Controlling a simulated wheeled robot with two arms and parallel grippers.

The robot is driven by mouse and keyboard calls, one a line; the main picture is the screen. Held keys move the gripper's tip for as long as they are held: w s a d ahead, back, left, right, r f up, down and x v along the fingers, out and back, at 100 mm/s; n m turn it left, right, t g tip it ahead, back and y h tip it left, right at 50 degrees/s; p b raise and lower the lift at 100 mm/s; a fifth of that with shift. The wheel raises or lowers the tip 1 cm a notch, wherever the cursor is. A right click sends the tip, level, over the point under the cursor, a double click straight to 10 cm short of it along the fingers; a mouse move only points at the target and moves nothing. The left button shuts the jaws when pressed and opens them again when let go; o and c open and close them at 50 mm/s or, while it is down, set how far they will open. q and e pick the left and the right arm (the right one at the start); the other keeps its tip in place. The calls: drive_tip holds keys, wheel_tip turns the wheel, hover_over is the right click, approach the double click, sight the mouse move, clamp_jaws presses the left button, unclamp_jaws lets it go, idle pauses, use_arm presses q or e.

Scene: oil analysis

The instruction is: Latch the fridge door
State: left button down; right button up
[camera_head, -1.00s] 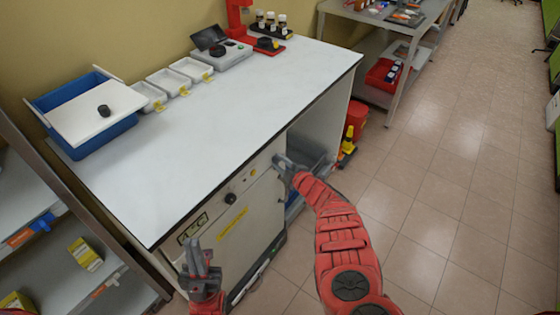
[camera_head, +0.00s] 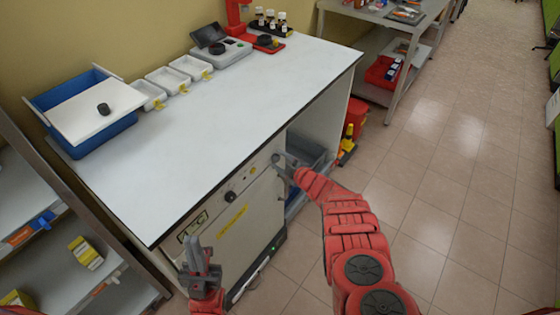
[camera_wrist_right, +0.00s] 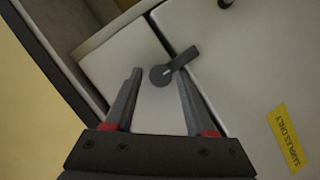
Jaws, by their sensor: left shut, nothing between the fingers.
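The white fridge door (camera_head: 243,232) stands under the bench and looks closed against its frame. It has a yellow label (camera_head: 233,216) and a round dark knob (camera_head: 231,197). The dark latch lever (camera_wrist_right: 184,58) pivots on the pale panel beside the door. In the right wrist view it reaches across the seam, its tip over the door edge. My right gripper (camera_head: 283,165) is at the latch. Its fingers are apart, with the latch pivot between or just beyond the tips; contact cannot be told. My left gripper (camera_head: 203,252) is shut and empty in front of the door.
The bench top (camera_head: 210,120) holds a blue bin (camera_head: 105,135), white trays (camera_head: 190,67) and an instrument (camera_head: 222,52). An open compartment (camera_head: 310,150) lies right of the latch. A shelf rack (camera_head: 60,250) stands at left. The floor at right is clear.

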drive_tip(key=shift+o, duration=0.4)
drive_tip(key=shift+s+d+r+p, duration=0.15)
drive_tip(key=shift+s+d+p, duration=0.15)
drive_tip(key=shift+s+p, duration=0.15)
drive_tip(key=p+v, duration=0.6)
drive_tip(key=v, duration=1)
drive_tip(key=shift+s, duration=0.15)
drive_tip(key=shift+d, duration=0.15)
